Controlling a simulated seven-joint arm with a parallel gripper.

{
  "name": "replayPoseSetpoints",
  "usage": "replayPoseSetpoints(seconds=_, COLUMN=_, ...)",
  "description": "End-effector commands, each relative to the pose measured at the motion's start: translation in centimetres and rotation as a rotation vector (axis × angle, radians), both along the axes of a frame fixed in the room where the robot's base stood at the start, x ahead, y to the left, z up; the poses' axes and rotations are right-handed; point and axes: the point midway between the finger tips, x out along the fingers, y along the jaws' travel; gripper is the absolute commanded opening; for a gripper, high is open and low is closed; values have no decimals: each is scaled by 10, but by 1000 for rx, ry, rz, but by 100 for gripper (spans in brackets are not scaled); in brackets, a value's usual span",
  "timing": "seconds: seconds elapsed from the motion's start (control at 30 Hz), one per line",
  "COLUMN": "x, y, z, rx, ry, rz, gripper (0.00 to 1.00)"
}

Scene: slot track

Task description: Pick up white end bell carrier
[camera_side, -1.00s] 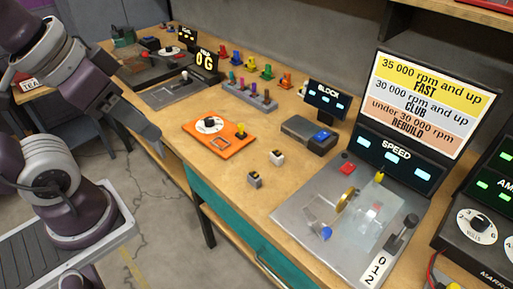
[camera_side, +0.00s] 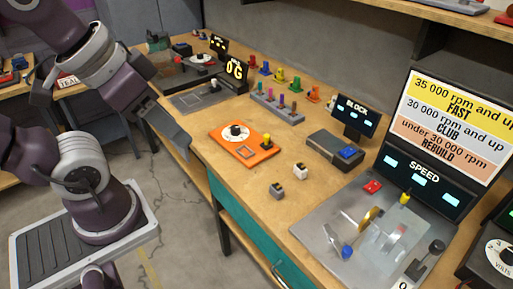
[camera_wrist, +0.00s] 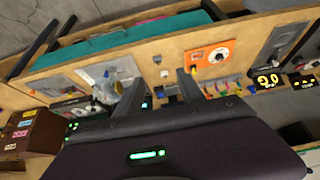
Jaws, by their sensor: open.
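The white end bell carrier (camera_side: 300,171) is a small white block with a dark top. It stands on the wooden bench, right of the orange board, in the side view. It also shows small between my fingers in the wrist view (camera_wrist: 165,74). A similar grey block (camera_side: 277,190) stands just beside it, nearer the bench's front edge. My gripper (camera_wrist: 160,86) is open and empty, with its two fingers apart in the wrist view. In the side view my gripper (camera_side: 182,142) hangs left of the orange board, well away from the white carrier.
The orange board (camera_side: 244,145) lies left of the blocks. A dark box with a blue button (camera_side: 335,147) and the BLOCK display (camera_side: 355,115) stand behind. The grey SPEED plate (camera_side: 345,235) is to the right. Bare bench surrounds both blocks.

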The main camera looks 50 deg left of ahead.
Motion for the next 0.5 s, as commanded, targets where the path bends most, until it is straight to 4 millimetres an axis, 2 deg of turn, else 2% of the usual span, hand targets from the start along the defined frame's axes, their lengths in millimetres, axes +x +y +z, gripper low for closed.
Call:
replayPoseSetpoints(seconds=0.13, x=1, y=0, z=1, rx=3, ry=2, rz=-5, gripper=45)
replayPoseSetpoints(seconds=0.23, x=22, y=0, z=9, rx=49, ry=36, rz=-90, gripper=45)
replayPoseSetpoints(seconds=0.27, x=35, y=0, z=12, rx=76, ry=56, rz=-142, gripper=45)
replayPoseSetpoints(seconds=0.37, x=95, y=-1, z=16, rx=184, ry=137, rz=-384, gripper=45)
replayPoseSetpoints(seconds=0.4, x=122, y=-1, z=12, rx=225, ry=169, rz=-493, gripper=45)
replayPoseSetpoints(seconds=0.47, x=163, y=-3, z=-1, rx=277, ry=215, rz=-659, gripper=45)
replayPoseSetpoints(seconds=0.5, x=189, y=-4, z=-14, rx=306, ry=244, rz=-771, gripper=45)
